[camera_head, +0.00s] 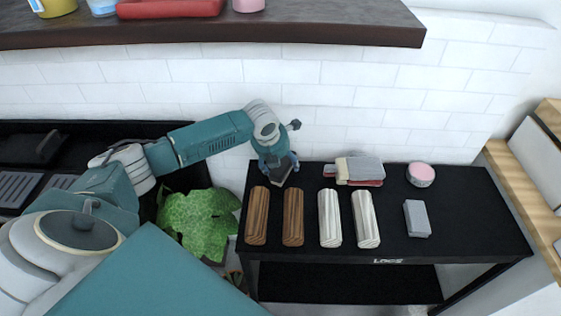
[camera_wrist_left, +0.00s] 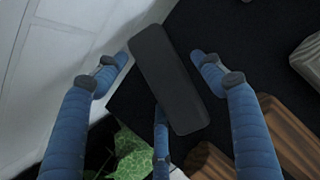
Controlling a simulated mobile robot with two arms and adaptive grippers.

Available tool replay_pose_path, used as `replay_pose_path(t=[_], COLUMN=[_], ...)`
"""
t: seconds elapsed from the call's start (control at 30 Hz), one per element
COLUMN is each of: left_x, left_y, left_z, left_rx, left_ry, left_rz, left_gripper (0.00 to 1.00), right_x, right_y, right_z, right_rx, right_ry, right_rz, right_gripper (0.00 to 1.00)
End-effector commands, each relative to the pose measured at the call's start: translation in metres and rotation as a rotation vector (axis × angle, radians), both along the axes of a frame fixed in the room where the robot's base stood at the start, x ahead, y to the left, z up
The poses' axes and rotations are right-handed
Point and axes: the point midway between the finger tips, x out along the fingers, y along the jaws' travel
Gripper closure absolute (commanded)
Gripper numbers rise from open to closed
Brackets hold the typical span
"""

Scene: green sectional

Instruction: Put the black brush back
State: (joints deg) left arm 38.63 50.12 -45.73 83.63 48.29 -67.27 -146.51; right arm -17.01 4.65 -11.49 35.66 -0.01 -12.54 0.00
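The black brush (camera_wrist_left: 168,80) is a dark, rounded block, lying slantwise between my left fingers in the left wrist view. In the head view the brush (camera_head: 285,172) shows partly under the left gripper, at the back left of the black table (camera_head: 460,220). My left gripper (camera_head: 277,163) is over that corner from the left. In the left wrist view the left gripper (camera_wrist_left: 159,60) has its blue fingers spread, with small gaps between the two upper fingertips and the brush. The third finger is near its lower side. My right gripper is not in view.
Two brown blocks (camera_head: 257,215) and two whitish blocks (camera_head: 330,218) lie in a row on the table. A grey block (camera_head: 417,218), a pink-topped round tin (camera_head: 420,174) and a brush-like item (camera_head: 358,170) are right. A leafy plant (camera_head: 198,222) stands left; white tiled wall behind.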

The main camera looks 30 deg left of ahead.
Motion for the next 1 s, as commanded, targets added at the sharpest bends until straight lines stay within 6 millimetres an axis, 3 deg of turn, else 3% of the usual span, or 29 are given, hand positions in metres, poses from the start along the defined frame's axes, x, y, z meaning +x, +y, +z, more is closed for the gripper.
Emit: replay_pose_path(t=[0.37,0.8,1.0], left_x=[-0.003,-0.036,-0.045], left_y=[0.000,-0.004,-0.005], left_z=[0.011,0.091,0.110], left_rx=[0.002,0.002,0.000], left_ry=[-0.002,-0.003,-0.001], left_rz=[-0.001,0.000,0.001], left_gripper=[0.32,0.32,0.32], right_x=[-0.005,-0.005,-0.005], right_y=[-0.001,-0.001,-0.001], right_z=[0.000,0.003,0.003], right_rx=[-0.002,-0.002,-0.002], right_ry=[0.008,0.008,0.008], right_rz=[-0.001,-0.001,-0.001], right_gripper=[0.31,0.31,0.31])
